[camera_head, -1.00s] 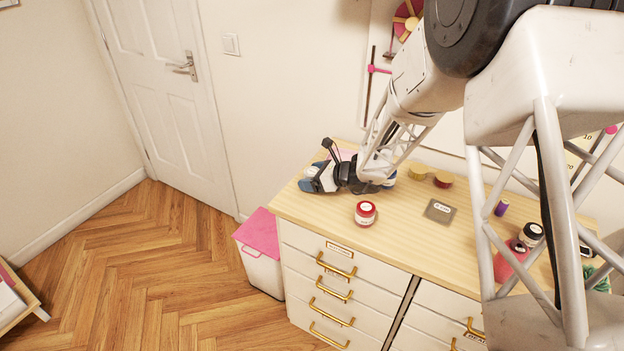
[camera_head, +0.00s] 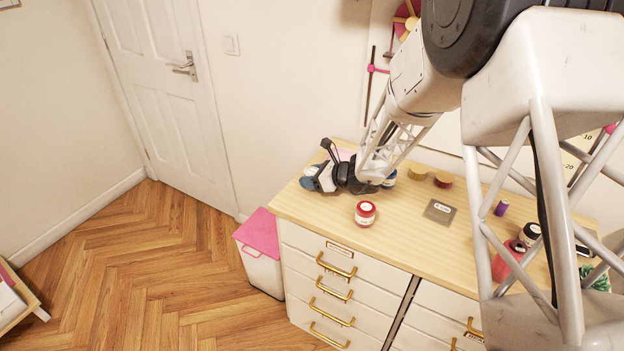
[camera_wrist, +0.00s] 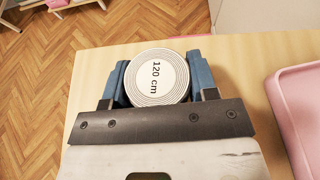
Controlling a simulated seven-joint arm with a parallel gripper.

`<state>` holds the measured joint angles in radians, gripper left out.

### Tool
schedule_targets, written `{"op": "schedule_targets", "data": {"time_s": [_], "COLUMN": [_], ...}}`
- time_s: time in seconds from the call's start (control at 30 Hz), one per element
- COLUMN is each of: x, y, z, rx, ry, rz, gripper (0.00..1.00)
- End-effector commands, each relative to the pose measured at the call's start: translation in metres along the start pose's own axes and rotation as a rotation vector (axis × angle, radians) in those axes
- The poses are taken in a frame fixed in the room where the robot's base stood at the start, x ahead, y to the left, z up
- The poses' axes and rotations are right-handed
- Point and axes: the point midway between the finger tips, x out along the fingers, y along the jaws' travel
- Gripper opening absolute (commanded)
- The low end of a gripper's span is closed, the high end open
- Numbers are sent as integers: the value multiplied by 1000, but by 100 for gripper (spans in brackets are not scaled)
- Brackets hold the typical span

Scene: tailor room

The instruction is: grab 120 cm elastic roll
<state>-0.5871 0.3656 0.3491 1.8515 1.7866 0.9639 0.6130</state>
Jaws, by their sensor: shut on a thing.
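The 120 cm elastic roll (camera_wrist: 157,77) is a white coiled roll with "120 cm" printed on its round face, in the middle of the wrist view. My gripper (camera_wrist: 158,82) has its blue fingers on both sides of the roll and is shut on it. In the head view my gripper (camera_head: 310,179) is over the left end of the dresser top, and the roll is mostly hidden by it there. I cannot tell whether the roll touches the wood.
The wooden dresser top (camera_head: 400,220) carries a red-lidded jar (camera_head: 365,213), a grey square (camera_head: 439,211) and small coloured rolls (camera_head: 419,172). A pink tray (camera_wrist: 301,110) lies right of my gripper in the wrist view. A pink-lidded bin (camera_head: 260,238) stands beside the dresser.

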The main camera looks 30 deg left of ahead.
Motion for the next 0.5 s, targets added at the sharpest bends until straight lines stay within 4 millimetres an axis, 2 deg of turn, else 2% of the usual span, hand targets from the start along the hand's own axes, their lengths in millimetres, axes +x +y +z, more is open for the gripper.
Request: {"op": "schedule_targets", "data": {"time_s": [0.27, 0.5], "x": [0, -6], "y": [0, 0], "z": [1, 14], "rx": [0, 0], "ry": [0, -1], "rz": [0, -1], "gripper": [26, 26]}}
